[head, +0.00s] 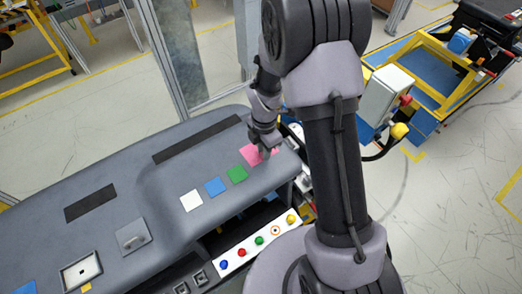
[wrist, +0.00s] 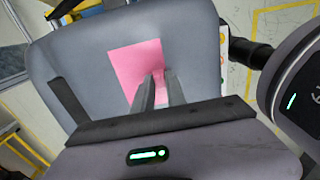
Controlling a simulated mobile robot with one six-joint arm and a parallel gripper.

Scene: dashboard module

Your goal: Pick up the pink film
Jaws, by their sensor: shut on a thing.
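The pink film (head: 249,157) is a flat pink square at the right end of the grey dashboard. It also shows in the wrist view (wrist: 133,65), where it lies in front of and partly behind the fingers. My gripper (head: 262,155) is over the film from above, and its two fingers (wrist: 158,75) meet close together at the film's near right part. They are shut on the film. The fingers hide part of it, and I cannot tell whether it is clear of the dashboard.
A white panel with coloured buttons (head: 258,243) runs along the dashboard's front. A yellow-framed cart (head: 440,70) stands at the back right.

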